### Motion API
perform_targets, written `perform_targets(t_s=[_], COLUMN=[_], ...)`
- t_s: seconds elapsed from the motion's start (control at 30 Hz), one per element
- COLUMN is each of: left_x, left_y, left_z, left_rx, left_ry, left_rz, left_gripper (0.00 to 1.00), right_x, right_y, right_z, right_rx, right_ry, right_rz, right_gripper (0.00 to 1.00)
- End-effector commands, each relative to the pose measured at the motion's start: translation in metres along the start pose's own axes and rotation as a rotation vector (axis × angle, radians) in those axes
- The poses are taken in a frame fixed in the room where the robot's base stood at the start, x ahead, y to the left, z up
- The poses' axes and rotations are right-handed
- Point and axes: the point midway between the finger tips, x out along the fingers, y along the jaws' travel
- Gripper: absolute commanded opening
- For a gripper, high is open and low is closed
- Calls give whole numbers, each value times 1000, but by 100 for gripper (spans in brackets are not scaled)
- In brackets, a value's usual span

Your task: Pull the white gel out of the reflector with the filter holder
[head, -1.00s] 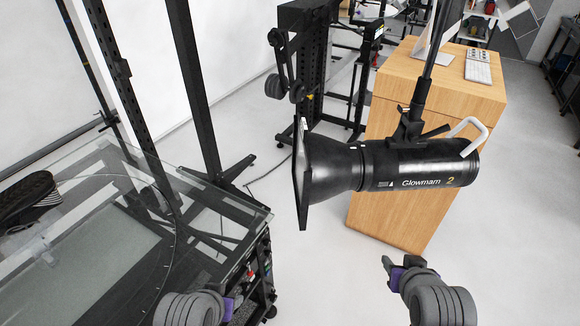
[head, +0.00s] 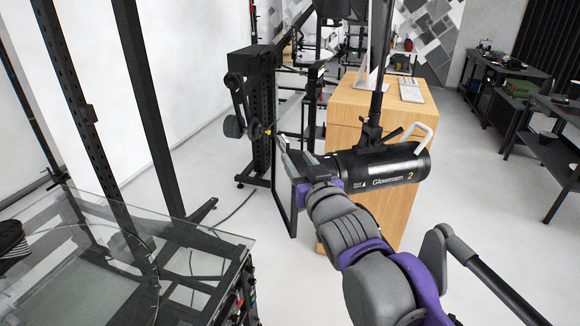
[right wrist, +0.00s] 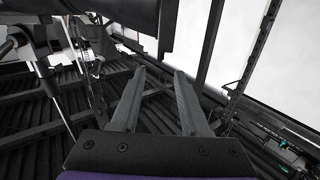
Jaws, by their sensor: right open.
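The black Glowmam studio lamp (head: 385,168) hangs from a black pole, with its front facing left. The black flat filter holder frame (head: 284,208) stands at the lamp's front, partly behind my gripper. My right gripper (head: 284,147) is at the top part of this frame, in front of the reflector, and hides most of the reflector. Its two fingers (right wrist: 160,78) are apart with nothing between them in the right wrist view. I cannot clearly make out the white gel; a pale bit at the fingertips may be its edge or a finger. My left gripper is out of view.
A wooden cabinet (head: 400,115) with a keyboard (head: 411,90) stands behind the lamp. A glass-topped table (head: 215,238) is at the lower left. A black stand (head: 262,110) rises behind the holder. Black workbenches (head: 555,140) are at the right.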

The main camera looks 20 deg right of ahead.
Motion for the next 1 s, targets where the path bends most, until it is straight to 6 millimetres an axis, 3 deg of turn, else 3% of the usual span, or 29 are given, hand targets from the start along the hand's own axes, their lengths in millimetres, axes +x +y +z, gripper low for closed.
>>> perform_targets(t_s=[0.5, 0.7, 1.0], left_x=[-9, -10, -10], left_y=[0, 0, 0], left_z=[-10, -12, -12], left_rx=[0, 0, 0], left_ry=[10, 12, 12], left_rz=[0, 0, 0], left_gripper=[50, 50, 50], right_x=[84, 99, 100], right_y=[0, 0, 0], right_z=[0, 1, 2], right_rx=[1, 1, 0], right_ry=[-1, -2, -2], right_rz=[0, 0, 0], right_gripper=[45, 45, 45])
